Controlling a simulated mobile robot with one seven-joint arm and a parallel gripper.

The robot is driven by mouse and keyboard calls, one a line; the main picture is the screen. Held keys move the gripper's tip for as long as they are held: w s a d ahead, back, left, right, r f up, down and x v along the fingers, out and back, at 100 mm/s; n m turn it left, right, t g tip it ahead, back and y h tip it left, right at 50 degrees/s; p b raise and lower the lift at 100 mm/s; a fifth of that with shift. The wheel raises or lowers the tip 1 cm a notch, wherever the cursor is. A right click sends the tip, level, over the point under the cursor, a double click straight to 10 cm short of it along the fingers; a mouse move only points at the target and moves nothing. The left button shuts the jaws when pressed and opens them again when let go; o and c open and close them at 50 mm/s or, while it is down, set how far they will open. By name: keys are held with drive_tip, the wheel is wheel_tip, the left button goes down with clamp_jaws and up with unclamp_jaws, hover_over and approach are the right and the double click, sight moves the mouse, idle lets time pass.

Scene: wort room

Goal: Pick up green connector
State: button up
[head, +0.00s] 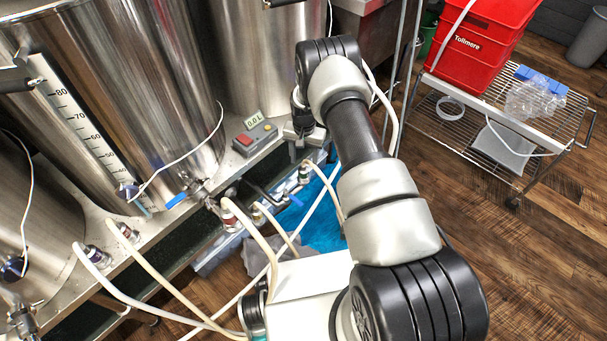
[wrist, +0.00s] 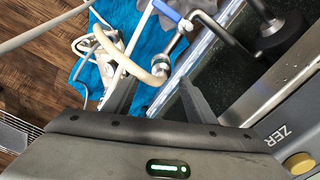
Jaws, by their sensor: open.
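I cannot make out a connector that is clearly green in either view. In the wrist view, a metal hose fitting (wrist: 161,67) on the end of a cream hose lies between and beyond my finger tips. I cannot tell its colour mark. My gripper (wrist: 158,88) is open, with a dark finger on each side and nothing held. In the head view, my gripper (head: 301,152) points down beside the bench edge, near a valve (head: 304,173). Its fingers are small and partly hidden by my arm there.
Large steel tanks (head: 130,90) stand on the left bench. A grey box with a red button (head: 244,139) sits near my gripper. Several cream hoses (head: 265,245) run along the bench front. Blue cloth (head: 322,225) lies below. A wire cart (head: 490,125) carries a red crate (head: 475,50).

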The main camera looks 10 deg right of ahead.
wheel_tip(320, 180, down, 5)
drive_tip(key=shift+w+a+f+b, duration=0.1)
drive_tip(key=shift+b, duration=0.8)
drive_tip(key=c, duration=1.2)
wheel_tip(320, 180, up, 10)
drive_tip(key=p, duration=0.3)
drive_tip(key=shift+c, duration=0.2)
wheel_tip(320, 180, up, 5)
drive_tip(key=p, duration=0.2)
hover_over(304, 166)
drive_tip(key=shift+w+f, duration=0.1)
